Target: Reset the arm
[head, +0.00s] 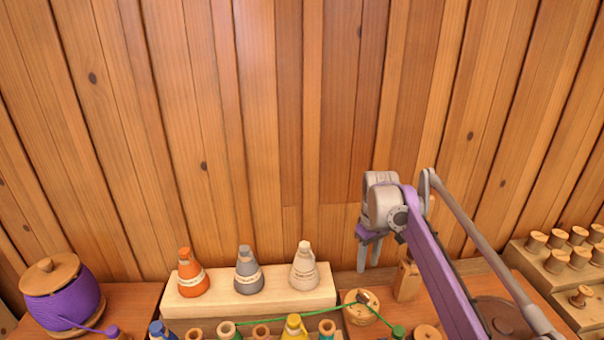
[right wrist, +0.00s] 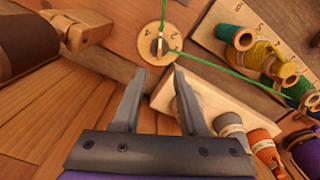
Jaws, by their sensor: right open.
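My right gripper (head: 369,258) hangs near the plank wall at the right of the head view, with its fingers pointing down. In the right wrist view the gripper (right wrist: 160,72) is open, with nothing between its fingers. Just beyond its fingertips in that view is a round wooden dial (right wrist: 156,38) with numbers and a green thread across it. The dial also shows in the head view (head: 353,313), below the gripper. My left gripper is not in view.
A pale wooden block (head: 250,304) holds an orange cone (head: 190,274), a grey cone (head: 247,271) and a cream cone (head: 304,268). A wooden post (head: 407,281) stands close beside the gripper. A purple spool (head: 63,300) is at left; stepped peg racks (head: 556,283) are at right.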

